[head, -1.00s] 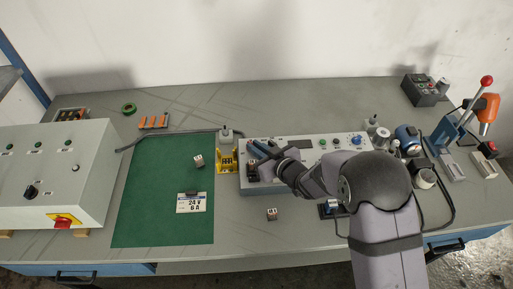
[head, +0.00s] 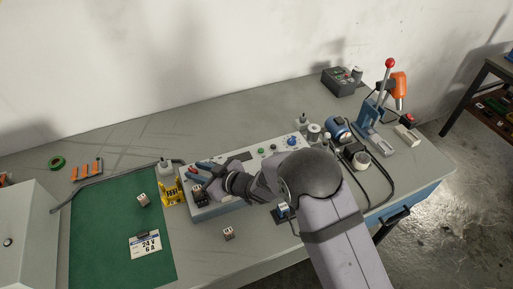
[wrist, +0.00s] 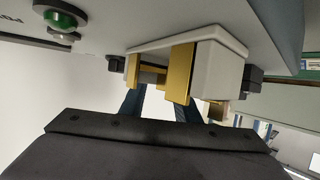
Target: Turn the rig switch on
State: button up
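The rig (head: 228,196) is a low grey and blue box with a display, small buttons and a blue knob (head: 292,142) on its top. A dark block with reddish parts (head: 198,191) sits at its left end. My gripper (head: 193,173) is over that left end, its dark blue fingers apart, and I see nothing held between them. The wrist view shows a pale block with brass-coloured plates (wrist: 181,72) beyond the fingers and a green button (wrist: 60,17) at upper left. I cannot tell which part is the switch or whether my fingers touch anything.
A yellow stand (head: 172,193) is just left of the rig. A green mat (head: 105,225) with a label card (head: 146,244) lies further left. A small block (head: 229,233) lies in front of the rig. A red-knobbed lever press (head: 372,112) stands at the back right.

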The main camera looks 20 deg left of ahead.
jog(key=shift+w+r, duration=0.1)
